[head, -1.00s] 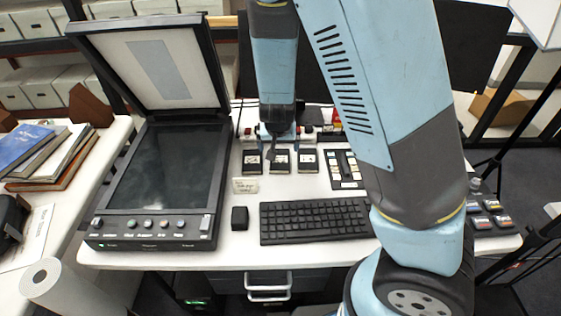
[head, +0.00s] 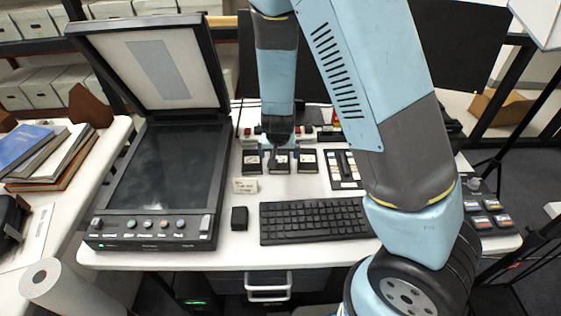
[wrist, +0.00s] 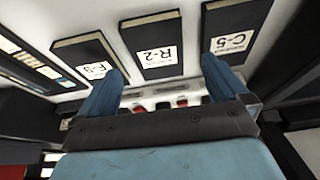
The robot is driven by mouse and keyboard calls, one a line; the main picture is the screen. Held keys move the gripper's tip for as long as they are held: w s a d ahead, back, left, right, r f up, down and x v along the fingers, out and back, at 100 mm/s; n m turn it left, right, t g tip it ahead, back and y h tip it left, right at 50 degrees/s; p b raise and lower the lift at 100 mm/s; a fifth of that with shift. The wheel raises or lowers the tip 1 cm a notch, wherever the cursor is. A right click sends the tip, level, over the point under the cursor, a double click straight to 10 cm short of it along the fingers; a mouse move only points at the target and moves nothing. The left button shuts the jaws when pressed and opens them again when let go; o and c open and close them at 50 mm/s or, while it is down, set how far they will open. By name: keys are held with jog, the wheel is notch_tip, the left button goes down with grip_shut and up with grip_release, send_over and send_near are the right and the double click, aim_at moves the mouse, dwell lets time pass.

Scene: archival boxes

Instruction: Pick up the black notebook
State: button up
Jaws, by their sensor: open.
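Three small black notebooks with white labels lie in a row on the white desk behind the keyboard: a left one (head: 252,161), a middle one (head: 279,166) and a right one (head: 307,161). In the wrist view their labels read C-5 (wrist: 233,22), R-2 (wrist: 148,38) and what looks like F-9 (wrist: 82,58). My gripper (head: 279,153) is over the middle notebook. In the wrist view my gripper (wrist: 162,68) is open and empty, with its fingers apart on either side of the R-2 notebook's near end. Whether the fingers touch it, I cannot tell.
A keyboard (head: 315,221) and small black box (head: 240,217) lie in front. A scanner (head: 165,175) with raised lid stands left, a button panel (head: 346,170) right. A small sign (head: 245,186) stands before the left notebook. Bare desk lies between notebooks and keyboard.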

aim_at(280, 160)
jog(key=shift+x, duration=2.1)
jog(key=shift+s+d, duration=0.1)
jog(key=shift+d, duration=0.05)
jog(key=c, duration=1.1)
